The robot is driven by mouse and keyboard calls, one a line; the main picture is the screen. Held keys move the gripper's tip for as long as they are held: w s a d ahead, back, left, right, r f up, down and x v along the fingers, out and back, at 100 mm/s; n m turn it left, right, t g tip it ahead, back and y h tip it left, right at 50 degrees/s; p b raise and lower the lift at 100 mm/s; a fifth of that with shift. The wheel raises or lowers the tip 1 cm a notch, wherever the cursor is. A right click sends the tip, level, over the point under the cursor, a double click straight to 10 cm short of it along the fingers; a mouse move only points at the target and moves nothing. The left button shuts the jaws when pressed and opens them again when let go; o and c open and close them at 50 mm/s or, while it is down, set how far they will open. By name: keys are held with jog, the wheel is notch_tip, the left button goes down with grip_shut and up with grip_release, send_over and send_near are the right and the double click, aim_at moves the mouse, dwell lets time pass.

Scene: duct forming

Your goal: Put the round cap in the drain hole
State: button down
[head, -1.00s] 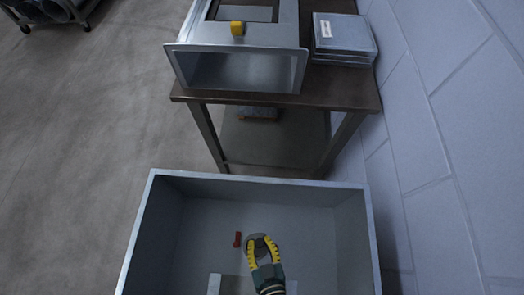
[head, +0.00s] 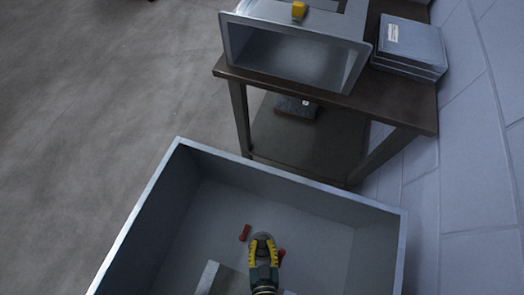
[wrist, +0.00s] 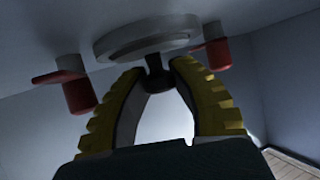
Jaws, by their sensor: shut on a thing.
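The round cap (wrist: 140,37) is a pale grey disc with a dark knob (wrist: 156,80) in the wrist view. My gripper (wrist: 160,70) has its yellow ribbed fingers shut on this knob. In the head view my gripper (head: 262,238) reaches down into the open grey tub (head: 180,195), near its floor, with the cap's grey edge showing at the fingertips. The cap is at or close to the tub floor; I cannot tell whether it is seated. The drain hole itself is hidden.
Two red clamps or handles flank the cap, one left (head: 245,232) and one right (head: 281,253). The tub's walls surround my gripper. A grey block (head: 207,278) is at the near left. A table (head: 310,95) beyond holds a metal duct (head: 285,56) and stacked boxes (head: 410,45).

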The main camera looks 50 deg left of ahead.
jog(key=c, duration=0.9)
grip_release()
jog(key=shift+c, duration=0.2)
jog(key=shift+r, duration=0.1)
jog(key=p+v, duration=0.3)
jog(key=v, duration=0.8)
jog(key=shift+d, duration=0.1)
jog(key=shift+s+d+r, duration=0.15)
jog(key=shift+s+d, duration=0.1)
jog(key=shift+s, duration=0.05)
